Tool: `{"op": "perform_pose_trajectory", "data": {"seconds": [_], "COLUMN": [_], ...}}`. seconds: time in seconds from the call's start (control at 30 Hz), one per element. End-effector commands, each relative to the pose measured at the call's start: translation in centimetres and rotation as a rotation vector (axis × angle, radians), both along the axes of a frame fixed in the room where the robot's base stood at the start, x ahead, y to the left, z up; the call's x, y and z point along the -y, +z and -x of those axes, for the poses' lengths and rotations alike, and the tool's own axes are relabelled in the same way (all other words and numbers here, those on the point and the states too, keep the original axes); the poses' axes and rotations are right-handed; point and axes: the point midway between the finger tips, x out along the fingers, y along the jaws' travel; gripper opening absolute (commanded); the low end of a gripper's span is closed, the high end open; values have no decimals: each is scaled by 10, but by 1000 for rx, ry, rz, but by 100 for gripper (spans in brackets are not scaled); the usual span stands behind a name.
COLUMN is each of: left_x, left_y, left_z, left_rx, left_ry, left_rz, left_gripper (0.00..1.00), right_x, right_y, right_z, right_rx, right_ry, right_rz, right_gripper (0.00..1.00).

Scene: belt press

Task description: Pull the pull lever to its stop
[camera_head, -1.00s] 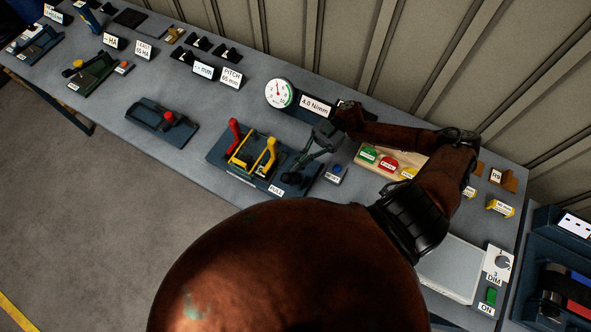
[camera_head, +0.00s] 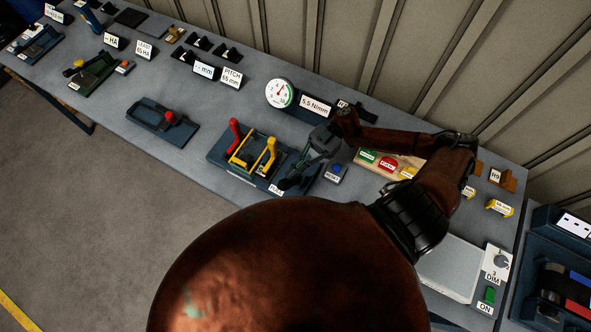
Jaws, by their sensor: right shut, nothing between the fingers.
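The press unit (camera_head: 216,157) is a dark blue base with a red lever (camera_head: 235,134), a yellow frame (camera_head: 243,150) and a yellow-orange handle (camera_head: 269,156). Its PULL label (camera_head: 276,190) is on the front right edge. My right gripper (camera_head: 290,182) reaches down over the right end of this base, beside that label. Its fingers are shut with nothing between them. The gripper covers the pull lever's dark part, so I cannot tell the lever's exact position or contact. A round gauge (camera_head: 279,93) stands behind, with a display (camera_head: 317,105) reading 5.5 N/mm. My left gripper is out of view.
A blue button (camera_head: 337,168) is just right of the gripper. A separate base with a red knob (camera_head: 169,118) stands to the left. Bare table lies between the two bases.

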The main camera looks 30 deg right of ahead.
Motion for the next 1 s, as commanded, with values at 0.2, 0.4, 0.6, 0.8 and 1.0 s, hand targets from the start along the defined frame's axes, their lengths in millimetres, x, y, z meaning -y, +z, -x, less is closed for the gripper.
{"op": "perform_pose_trajectory", "data": {"seconds": [0.2, 0.4, 0.6, 0.8, 1.0], "left_x": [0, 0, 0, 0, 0], "left_y": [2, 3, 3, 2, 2], "left_z": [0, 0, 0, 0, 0], "left_rx": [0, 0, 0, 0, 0], "left_ry": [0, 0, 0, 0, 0], "left_rz": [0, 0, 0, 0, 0], "left_gripper": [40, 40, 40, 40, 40], "right_x": [-9, -18, -18, -19, -27], "right_y": [-5, -9, -10, -11, -18], "right_z": [5, 10, 10, 11, 15], "right_rx": [-2, 0, 0, -1, -1], "right_ry": [2, 2, 3, 3, 3], "right_rz": [-3, -2, -2, -2, -2], "right_gripper": [0, 0, 0, 0, 0]}}
